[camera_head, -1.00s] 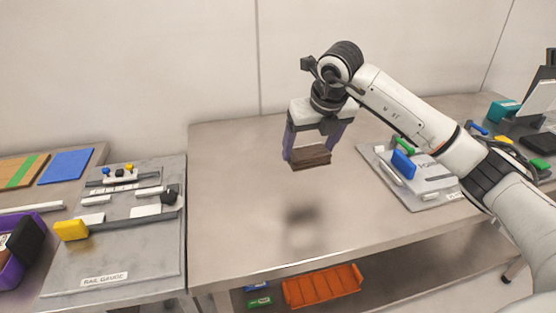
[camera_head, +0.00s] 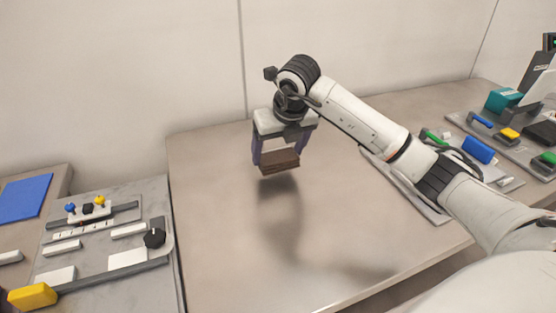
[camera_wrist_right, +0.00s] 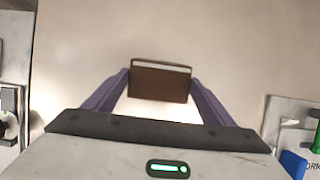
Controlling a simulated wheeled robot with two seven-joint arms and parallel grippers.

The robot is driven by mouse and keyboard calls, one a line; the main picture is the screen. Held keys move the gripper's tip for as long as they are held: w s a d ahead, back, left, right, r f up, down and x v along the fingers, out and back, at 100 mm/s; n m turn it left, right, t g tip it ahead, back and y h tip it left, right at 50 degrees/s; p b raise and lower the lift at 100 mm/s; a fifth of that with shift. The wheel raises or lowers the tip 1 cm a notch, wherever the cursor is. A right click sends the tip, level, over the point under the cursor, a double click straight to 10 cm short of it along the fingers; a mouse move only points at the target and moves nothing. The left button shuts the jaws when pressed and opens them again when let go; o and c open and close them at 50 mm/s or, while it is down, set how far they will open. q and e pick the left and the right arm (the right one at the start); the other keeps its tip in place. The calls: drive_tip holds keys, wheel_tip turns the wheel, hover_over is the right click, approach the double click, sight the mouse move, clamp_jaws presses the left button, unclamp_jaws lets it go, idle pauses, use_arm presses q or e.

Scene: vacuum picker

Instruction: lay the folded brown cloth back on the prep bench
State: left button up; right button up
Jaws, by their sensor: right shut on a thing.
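The folded brown cloth (camera_head: 279,162) is held between the fingers of my right gripper (camera_head: 277,160), above the bare bench top. It also shows in the right wrist view (camera_wrist_right: 160,82), gripped at both ends by the purple fingers. A shadow lies on the bench below and in front of it, and the cloth looks a little above the surface. The prep bench (camera_head: 215,230) is the wide beige top in the middle. My left gripper is in neither view.
A grey rail gauge board (camera_head: 110,215) with small fittings stands to the left, with a yellow block (camera_head: 33,296) and a blue mat (camera_head: 25,198). A grey board with a blue block (camera_head: 478,150) lies on the right. The bench middle is clear.

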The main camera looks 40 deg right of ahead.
sight(279, 158)
drive_tip(key=shift+f, duration=1.55)
drive_tip(key=o, duration=1)
drive_tip(key=shift+r, duration=0.35)
drive_tip(key=v, duration=1.1)
drive_tip(key=shift+s+a+r, duration=0.1)
drive_tip(key=shift+s+r, duration=0.05)
drive_tip(key=shift+r, duration=0.1)
